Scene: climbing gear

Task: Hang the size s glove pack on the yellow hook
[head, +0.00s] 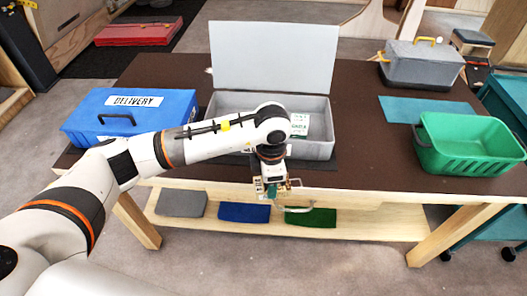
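My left gripper (272,190) hangs pointing down in front of the table's front edge, near the open grey box. A small green and whitish piece shows at its fingers, too small to tell whether it is a held pack or part of the gripper. A white pack with green print (299,125) stands inside the open grey box (318,150), right of my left wrist. Its size letter is not readable. No yellow hook can be made out for sure. My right gripper is not in view.
A blue box labelled DELIVERY (130,118) stands left on the brown table (365,160). A green basket (468,145), a teal mat (425,109) and a closed grey toolbox (422,62) are on the right. A low shelf (365,226) holds grey, blue and green folded pieces.

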